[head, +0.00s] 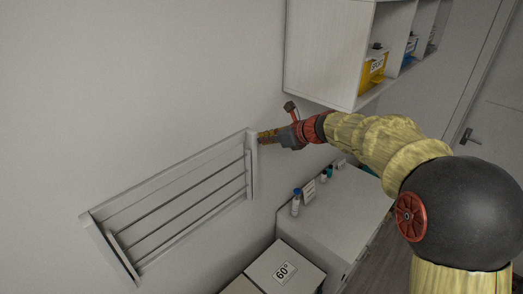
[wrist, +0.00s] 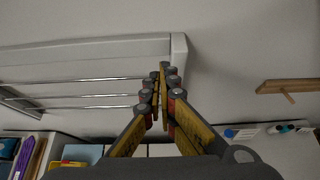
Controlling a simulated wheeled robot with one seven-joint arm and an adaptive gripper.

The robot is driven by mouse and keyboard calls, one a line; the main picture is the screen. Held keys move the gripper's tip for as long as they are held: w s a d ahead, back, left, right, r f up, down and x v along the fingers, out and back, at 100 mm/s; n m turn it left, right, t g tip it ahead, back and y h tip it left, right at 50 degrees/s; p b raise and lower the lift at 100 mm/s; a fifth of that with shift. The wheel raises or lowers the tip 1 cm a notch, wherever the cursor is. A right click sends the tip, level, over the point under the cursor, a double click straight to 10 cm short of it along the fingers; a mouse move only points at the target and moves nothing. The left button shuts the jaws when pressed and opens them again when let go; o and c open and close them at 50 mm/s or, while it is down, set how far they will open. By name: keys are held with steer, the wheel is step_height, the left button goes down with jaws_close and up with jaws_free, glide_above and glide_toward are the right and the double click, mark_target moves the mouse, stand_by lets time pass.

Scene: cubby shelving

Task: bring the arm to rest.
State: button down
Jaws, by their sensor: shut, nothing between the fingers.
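My gripper (head: 268,136) is at the end of my stretched-out arm, close to the right end of a wall-mounted drying rack (head: 175,206) in the head view. In the wrist view my gripper (wrist: 160,78) has its fingers together with nothing between them. The rack (wrist: 90,48) shows behind the fingertips and to their left, with its white end piece near them. I cannot tell whether the fingertips touch the rack.
A cubby shelf (head: 322,45) with a yellow box (head: 372,72) hangs above my arm. Below are a white counter (head: 335,210) with a bottle (head: 296,203) and several small items, and a box marked 60° (head: 285,270). A door (head: 490,120) is at right.

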steer(key=s+d+f+n+h+b, duration=0.3)
steer(key=s+d+f+n+b, duration=0.4)
steer(key=s+f, duration=0.4)
steer(key=s+d+f+n+g+h+b, duration=0.1)
steer(key=s+d+f+n+h+b, duration=0.2)
steer(key=s+d+f+n+b, duration=0.5)
steer(key=s+d+f+n+h+b, duration=0.2)
steer(key=s+d+f+n+b, duration=0.5)
steer(key=s, duration=1.9)
steer(key=shift+d+f+n+g+h+b, duration=0.2)
steer(key=shift+f+n+g+h+b, duration=0.2)
steer(key=shift+f+n+b, duration=2.35)
steer(key=shift+s+f+m+b, duration=0.1)
steer(key=shift+f+m+b, duration=0.4)
steer(key=shift+m+b, duration=0.35)
